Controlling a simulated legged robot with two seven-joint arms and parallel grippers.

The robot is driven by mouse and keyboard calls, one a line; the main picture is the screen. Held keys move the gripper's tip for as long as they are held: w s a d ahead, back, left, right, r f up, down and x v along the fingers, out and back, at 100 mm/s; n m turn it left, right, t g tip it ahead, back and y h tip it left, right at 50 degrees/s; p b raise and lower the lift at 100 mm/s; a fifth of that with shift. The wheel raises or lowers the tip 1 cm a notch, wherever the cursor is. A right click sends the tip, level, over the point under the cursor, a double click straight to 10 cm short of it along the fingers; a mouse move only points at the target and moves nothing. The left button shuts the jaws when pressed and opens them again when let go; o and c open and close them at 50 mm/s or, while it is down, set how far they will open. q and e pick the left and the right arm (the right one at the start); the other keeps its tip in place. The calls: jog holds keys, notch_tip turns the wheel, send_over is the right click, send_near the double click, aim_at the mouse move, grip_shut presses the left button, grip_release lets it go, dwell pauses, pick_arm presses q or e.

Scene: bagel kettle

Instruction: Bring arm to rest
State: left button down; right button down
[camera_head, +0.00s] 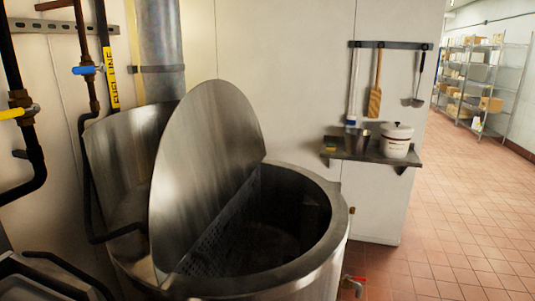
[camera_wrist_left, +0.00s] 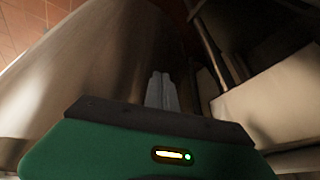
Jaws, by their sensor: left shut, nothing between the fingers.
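My left gripper (camera_wrist_left: 160,92) shows in the left wrist view, with its grey fingers together and nothing between them. It points down beside the curved metal wall of the kettle (camera_wrist_left: 75,75). I cannot tell whether it touches that wall. In the head view, the large steel kettle (camera_head: 338,225) stands with its half lid (camera_head: 205,170) raised. The inside is dark, with a perforated divider (camera_head: 215,240) across it. Neither of my grippers shows in the head view.
Pipes with a blue valve (camera_head: 84,70) and a yellow valve (camera_head: 12,113) run along the left wall. A shelf (camera_head: 365,155) holds a metal pot (camera_head: 361,139) and a white bucket (camera_head: 397,140). Utensils hang above. The tiled floor (camera_head: 460,220) at right is clear.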

pick_arm(q)
jog(key=s+d+f+g+h+b, duration=0.1)
jog(key=s+d+f+b, duration=0.15)
jog(key=s+f, duration=0.3)
jog(key=s+d+f+g+b, duration=0.1)
jog(key=s+d+f, duration=0.2)
jog(key=s+f, duration=0.25)
jog(key=w+p+v, duration=0.2)
jog(key=p+v, duration=0.8)
jog(key=w+r+p+v, duration=0.1)
jog(key=w+p+v, duration=0.1)
jog(key=p+v, duration=0.8)
jog(key=shift+a+r+m+p, duration=0.35)
jog(key=shift+r+m+p, duration=0.1)
jog(key=shift+p, duration=0.25)
jog(key=shift+w, duration=0.15)
